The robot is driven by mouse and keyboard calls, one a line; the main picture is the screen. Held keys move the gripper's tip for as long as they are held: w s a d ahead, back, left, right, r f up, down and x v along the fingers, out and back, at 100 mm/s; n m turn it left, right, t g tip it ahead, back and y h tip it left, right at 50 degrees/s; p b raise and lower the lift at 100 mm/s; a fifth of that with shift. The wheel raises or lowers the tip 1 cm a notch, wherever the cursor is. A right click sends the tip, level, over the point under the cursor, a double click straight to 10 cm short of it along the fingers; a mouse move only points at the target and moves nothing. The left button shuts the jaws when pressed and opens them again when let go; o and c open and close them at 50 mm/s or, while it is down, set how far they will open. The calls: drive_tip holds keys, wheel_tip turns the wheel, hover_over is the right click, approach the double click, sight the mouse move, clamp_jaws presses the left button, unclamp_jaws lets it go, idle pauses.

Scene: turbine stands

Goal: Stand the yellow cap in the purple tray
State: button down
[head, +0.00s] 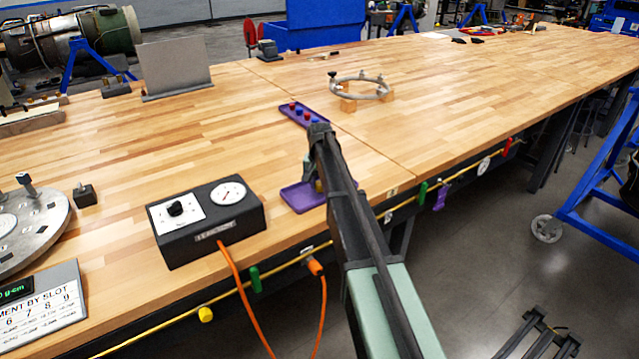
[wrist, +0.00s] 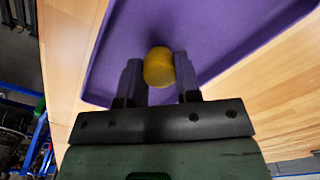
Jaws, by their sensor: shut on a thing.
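The yellow cap (wrist: 158,64) is a short, rounded cylinder. In the wrist view it is held between the two fingers of my gripper (wrist: 158,78), which is shut on it. The purple tray (wrist: 225,30) lies flat behind and beneath the cap, with a raised rim. I cannot tell whether the cap touches the tray floor. In the head view the purple tray (head: 299,198) is near the bench's front edge, partly hidden by my arm. A little of the yellow cap (head: 319,186) shows beside my gripper, over the tray.
A second purple tray (head: 290,107) with red and blue pieces lies behind. A black gauge box (head: 205,220) stands left of the tray, with an orange cable (head: 240,290). A metal ring (head: 361,82) rests on wooden blocks farther back. Bare bench lies around the tray.

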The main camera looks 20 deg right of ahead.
drive_tip(key=shift+f+b, duration=0.3)
drive_tip(key=shift+b, duration=0.05)
drive_tip(key=c, duration=0.6)
unclamp_jaws()
drive_tip(key=shift+r, duration=0.1)
wheel_tip(320, 180, up, 7)
drive_tip(key=p, duration=0.7)
